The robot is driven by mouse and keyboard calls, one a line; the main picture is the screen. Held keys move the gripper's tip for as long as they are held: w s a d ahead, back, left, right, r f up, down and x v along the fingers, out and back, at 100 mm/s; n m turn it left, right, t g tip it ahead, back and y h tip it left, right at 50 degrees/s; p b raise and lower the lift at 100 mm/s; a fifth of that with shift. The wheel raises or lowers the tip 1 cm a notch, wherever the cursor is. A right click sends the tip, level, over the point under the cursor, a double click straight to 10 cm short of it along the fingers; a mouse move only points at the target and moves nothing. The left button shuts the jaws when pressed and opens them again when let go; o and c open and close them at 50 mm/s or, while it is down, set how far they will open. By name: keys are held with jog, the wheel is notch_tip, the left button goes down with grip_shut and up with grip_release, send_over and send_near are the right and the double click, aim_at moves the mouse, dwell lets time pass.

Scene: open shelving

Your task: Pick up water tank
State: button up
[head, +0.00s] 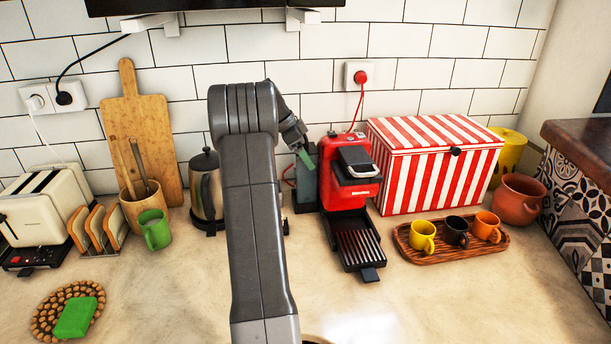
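A red coffee machine (347,172) stands on the counter near the wall, with a black drip tray in front. A dark grey-green box, which looks like the water tank (305,187), stands upright against its left side. My gripper (304,156) is at the upper left part of this box, at the end of my grey arm. A green piece shows at the gripper's tip. The fingers are small and partly hidden, so I cannot tell whether they are open or shut, or whether they touch the tank.
A kettle (205,190) stands left of my arm, partly hidden by it. A striped red-and-white box (430,170) stands close to the machine's right. A wooden tray (408,246) with small cups lies in front of it. The front counter is mostly clear.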

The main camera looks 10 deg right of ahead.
jog(key=shift+d+f, duration=0.1)
jog(key=shift+f, duration=0.1)
jog(key=c, duration=2)
jog(key=shift+o, duration=0.2)
jog(key=shift+r, duration=0.2)
